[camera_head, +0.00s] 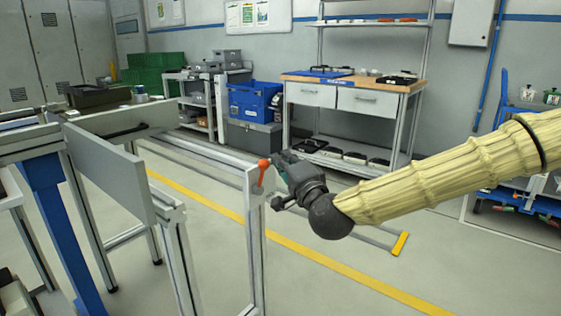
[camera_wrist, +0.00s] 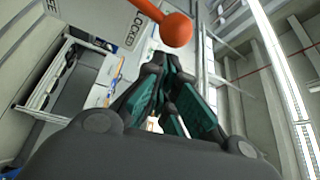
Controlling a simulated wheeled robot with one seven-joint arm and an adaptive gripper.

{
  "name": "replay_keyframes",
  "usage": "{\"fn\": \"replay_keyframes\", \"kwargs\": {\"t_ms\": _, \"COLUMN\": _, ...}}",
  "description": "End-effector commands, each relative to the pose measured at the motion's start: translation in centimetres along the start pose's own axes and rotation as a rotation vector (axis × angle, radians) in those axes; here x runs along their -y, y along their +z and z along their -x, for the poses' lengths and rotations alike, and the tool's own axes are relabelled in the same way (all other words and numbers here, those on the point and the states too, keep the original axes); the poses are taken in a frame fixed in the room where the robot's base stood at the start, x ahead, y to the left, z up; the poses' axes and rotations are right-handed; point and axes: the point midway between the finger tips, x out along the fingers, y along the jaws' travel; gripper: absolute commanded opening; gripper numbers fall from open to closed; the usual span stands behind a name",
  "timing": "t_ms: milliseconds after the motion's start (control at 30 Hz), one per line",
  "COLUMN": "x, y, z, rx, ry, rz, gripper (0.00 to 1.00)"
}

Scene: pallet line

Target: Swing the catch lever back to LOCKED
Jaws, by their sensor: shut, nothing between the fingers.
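The catch lever (camera_head: 262,172) is orange with a round knob and sits at the top of a grey frame post. In the head view it stands roughly upright, knob up. My gripper (camera_head: 277,162) is beside it on the right, fingers pointing at it. In the wrist view the lever's knob (camera_wrist: 176,29) is just beyond my fingertips (camera_wrist: 160,68), which are shut with nothing between them. I cannot tell whether they touch the knob.
The grey frame (camera_head: 256,250) carrying the lever stands on the floor. A conveyor with a grey side board (camera_head: 110,170) is at left. A workbench (camera_head: 345,82) and blue crates (camera_head: 254,100) stand behind. Floor around the yellow line (camera_head: 340,275) is clear.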

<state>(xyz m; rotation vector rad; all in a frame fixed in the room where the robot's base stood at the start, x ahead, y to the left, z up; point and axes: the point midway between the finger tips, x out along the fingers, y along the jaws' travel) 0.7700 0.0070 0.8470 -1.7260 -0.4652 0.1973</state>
Motion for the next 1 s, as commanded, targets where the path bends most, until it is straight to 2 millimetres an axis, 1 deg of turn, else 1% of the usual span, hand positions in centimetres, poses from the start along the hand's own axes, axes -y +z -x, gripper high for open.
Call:
{"fn": "replay_keyframes", "kwargs": {"t_ms": 33, "x": 0.1, "y": -0.7, "z": -0.1, "rx": -0.003, "ry": 0.0, "rz": 0.0, "gripper": 0.0}}
{"fn": "replay_keyframes", "kwargs": {"t_ms": 200, "x": 0.2, "y": -2.6, "z": -0.4, "rx": -0.002, "ry": -0.001, "rz": 0.0, "gripper": 0.0}}
{"fn": "replay_keyframes", "kwargs": {"t_ms": 467, "x": 0.4, "y": -2.0, "z": 3.1, "rx": 0.007, "ry": -0.001, "rz": -0.002, "gripper": 0.0}}
{"fn": "replay_keyframes", "kwargs": {"t_ms": 700, "x": 0.5, "y": -2.0, "z": 7.0, "rx": 0.008, "ry": -0.002, "rz": -0.002, "gripper": 0.0}}
{"fn": "replay_keyframes", "kwargs": {"t_ms": 833, "x": 0.4, "y": -2.1, "z": 8.4, "rx": 0.006, "ry": -0.001, "rz": -0.001, "gripper": 0.0}}
{"fn": "replay_keyframes", "kwargs": {"t_ms": 1000, "x": 0.3, "y": -2.1, "z": 9.3, "rx": 0.005, "ry": -0.002, "rz": 0.0, "gripper": 0.0}}
